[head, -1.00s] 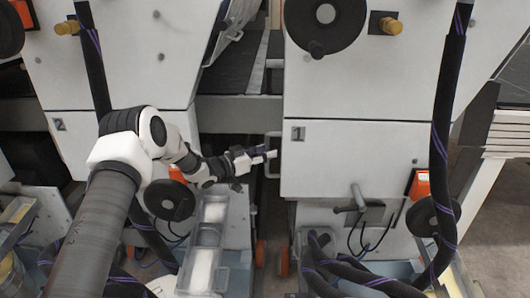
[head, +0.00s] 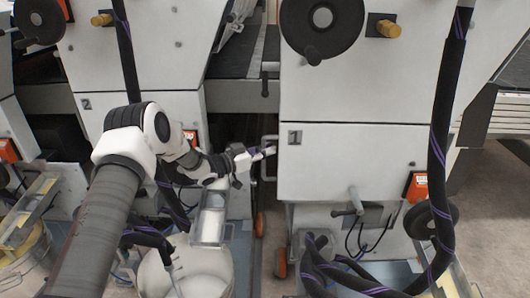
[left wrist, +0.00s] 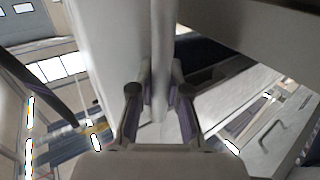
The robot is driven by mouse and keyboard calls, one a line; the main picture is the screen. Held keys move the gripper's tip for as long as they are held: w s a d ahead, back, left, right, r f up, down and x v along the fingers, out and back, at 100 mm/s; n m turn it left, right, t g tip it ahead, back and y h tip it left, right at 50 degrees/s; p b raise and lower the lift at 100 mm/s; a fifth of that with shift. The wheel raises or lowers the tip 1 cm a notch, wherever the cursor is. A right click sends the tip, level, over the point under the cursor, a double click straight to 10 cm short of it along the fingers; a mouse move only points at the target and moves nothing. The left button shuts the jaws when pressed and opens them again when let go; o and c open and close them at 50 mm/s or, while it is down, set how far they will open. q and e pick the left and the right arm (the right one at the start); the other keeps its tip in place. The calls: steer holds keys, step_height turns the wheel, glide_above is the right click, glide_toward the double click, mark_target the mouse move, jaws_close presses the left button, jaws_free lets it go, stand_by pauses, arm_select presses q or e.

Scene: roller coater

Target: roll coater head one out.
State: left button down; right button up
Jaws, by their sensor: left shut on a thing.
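Coater head one is the white cabinet marked "1" (head: 340,165) at the centre right of the head view. My left gripper (head: 264,153) reaches in from the left and is shut on this handle. In the left wrist view the gripper fingers (left wrist: 161,97) close on either side of a grey vertical bar (left wrist: 159,70). Orange-wheeled casters (head: 281,263) show under the head's left side. My right gripper is not in view.
The cabinet marked "2" (head: 150,115) stands to the left, behind my left arm. Black hoses (head: 340,272) loop at head one's foot. Bare floor (head: 500,230) shows at the right.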

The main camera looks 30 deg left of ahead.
arm_select(q)
steer(key=shift+w+a, duration=0.1)
steer(key=shift+a, duration=0.05)
steer(key=shift+f, duration=0.2)
steer(key=c, duration=1.2)
jaws_free()
steer(key=shift+o, duration=0.3)
steer(key=shift+s+a+r, duration=0.15)
steer(key=shift+s+a, duration=0.15)
steer(key=shift+s, duration=0.15)
steer(key=v, duration=1.2)
steer(key=shift+d, duration=0.1)
